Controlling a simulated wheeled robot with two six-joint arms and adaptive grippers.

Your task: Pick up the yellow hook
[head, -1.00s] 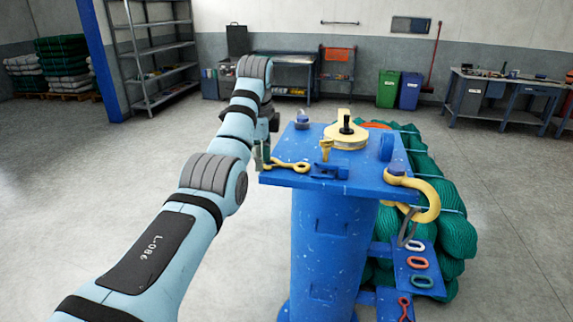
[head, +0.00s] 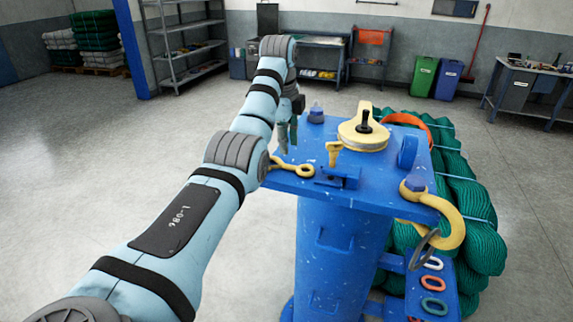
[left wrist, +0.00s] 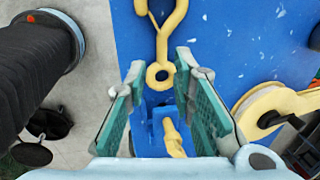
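A yellow hook with a ring eye (head: 304,170) lies flat near the left edge of the blue stand top (head: 380,178). My forearm hides its hook end in the head view. The left wrist view shows its curved end at the top and its shank and eye (left wrist: 162,35) below. My left gripper (head: 287,132) points down over the left part of the top. In the left wrist view its green-padded fingers (left wrist: 163,75) are apart, with the eye between them in the picture and nothing held. A larger yellow hook (head: 450,225) hangs at the stand's right corner. My right gripper is not in view.
A yellow-and-cream reel (head: 363,136) and a blue knob (head: 316,114) stand farther back. Green net bundles (head: 470,200) are piled at right. The floor at left is clear.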

